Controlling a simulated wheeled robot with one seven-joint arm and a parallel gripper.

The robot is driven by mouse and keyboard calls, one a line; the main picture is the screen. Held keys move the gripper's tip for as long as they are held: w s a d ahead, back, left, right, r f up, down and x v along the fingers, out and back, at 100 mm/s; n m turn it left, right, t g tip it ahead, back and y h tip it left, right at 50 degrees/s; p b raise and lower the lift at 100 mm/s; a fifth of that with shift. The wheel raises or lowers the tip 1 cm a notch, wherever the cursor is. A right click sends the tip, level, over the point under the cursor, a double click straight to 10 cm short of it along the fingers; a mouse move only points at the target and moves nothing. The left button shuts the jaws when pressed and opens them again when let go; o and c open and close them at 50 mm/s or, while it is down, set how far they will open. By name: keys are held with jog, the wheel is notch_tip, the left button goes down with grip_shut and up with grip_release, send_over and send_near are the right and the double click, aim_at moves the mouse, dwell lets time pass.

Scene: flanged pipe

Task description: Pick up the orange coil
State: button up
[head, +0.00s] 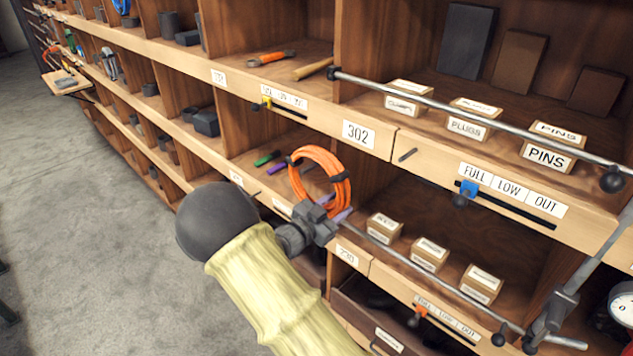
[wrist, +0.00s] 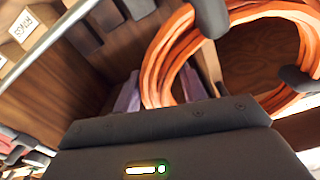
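The orange coil (head: 321,172) is a loop of several orange strands with dark clips around it. In the head view it is upright at the opening of the middle-row compartment, and I cannot tell whether it rests on the shelf. My gripper (head: 334,207) is at the coil's lower edge, with its purplish fingertips beside the strands. The wrist view shows the coil (wrist: 165,62) large and very close, just beyond the dark gripper body. A purplish finger (wrist: 124,93) shows left of the strands.
A green marker (head: 267,157) and a purple marker (head: 278,166) lie left of the coil. Small labelled boxes (head: 430,254) stand in the compartment to the right. A metal rail (head: 430,280) runs along that shelf's front.

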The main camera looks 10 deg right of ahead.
aim_at(336, 196)
grip_shut()
jog(key=shift+r, duration=0.15)
jog(key=shift+r+b, duration=0.6)
jog(key=shift+r, duration=0.15)
jog(key=shift+r+b, duration=0.4)
jog(key=shift+r, duration=0.45)
jog(key=b+v, duration=0.4)
jog(key=v, duration=1.4)
jog(key=shift+b, duration=0.3)
